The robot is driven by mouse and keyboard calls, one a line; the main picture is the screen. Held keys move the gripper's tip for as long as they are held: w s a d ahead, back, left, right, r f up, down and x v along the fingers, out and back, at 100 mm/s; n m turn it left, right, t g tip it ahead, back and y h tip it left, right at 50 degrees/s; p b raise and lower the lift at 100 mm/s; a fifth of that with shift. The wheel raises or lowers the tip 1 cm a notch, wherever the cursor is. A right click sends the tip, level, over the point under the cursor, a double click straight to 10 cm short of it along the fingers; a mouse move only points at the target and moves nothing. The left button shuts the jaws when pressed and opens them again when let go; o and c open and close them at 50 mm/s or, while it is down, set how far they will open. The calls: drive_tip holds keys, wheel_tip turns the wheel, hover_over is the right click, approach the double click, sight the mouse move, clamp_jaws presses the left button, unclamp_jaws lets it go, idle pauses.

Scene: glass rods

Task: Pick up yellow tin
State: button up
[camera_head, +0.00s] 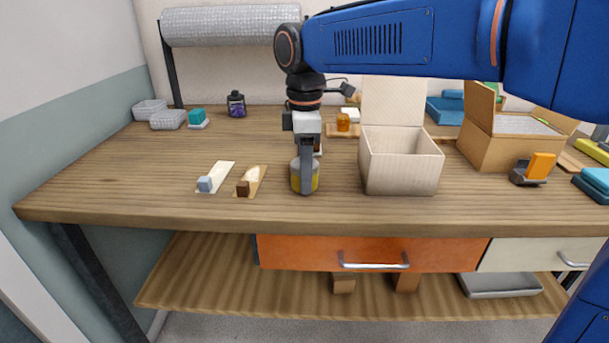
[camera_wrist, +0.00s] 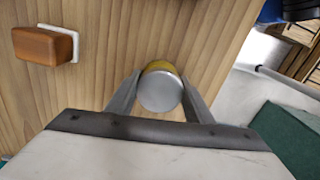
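The yellow tin (camera_head: 314,182) is a short can with a grey top, standing upright on the workbench near its front edge. My gripper (camera_head: 306,188) points down at it, and one finger covers the tin's middle in the head view. In the wrist view, the tin's round silver lid (camera_wrist: 160,92) sits between my two fingers (camera_wrist: 161,78), with a yellow rim of its body showing beyond. The fingers lie close along both sides of the tin. Whether they press on it or leave a small gap cannot be told.
A cream open box (camera_head: 402,172) stands close on the right, its lid raised. Left of the tin lie a brown block on a tan strip (camera_head: 252,180) and a blue-grey block on a white strip (camera_head: 215,178). A cardboard box (camera_head: 497,152) is farther right.

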drive_tip(key=shift+c, duration=0.3)
wheel_tip(320, 180, up, 10)
drive_tip(key=shift+d+f, duration=0.1)
drive_tip(key=shift+w+d+r, duration=0.1)
drive_tip(key=shift+d+r, duration=0.05)
drive_tip(key=shift+r, duration=0.15)
drive_tip(key=w+d+r, duration=0.2)
drive_tip(key=d, duration=0.8)
drive_tip(key=w+d+r, duration=0.2)
drive_tip(key=d, duration=0.8)
drive_tip(key=shift+w+r, duration=0.15)
drive_tip(key=shift+r, duration=0.2)
drive_tip(key=shift+d+f, duration=0.1)
drive_tip(key=shift+f, duration=4.7)
drive_tip(key=shift+f, duration=0.9)
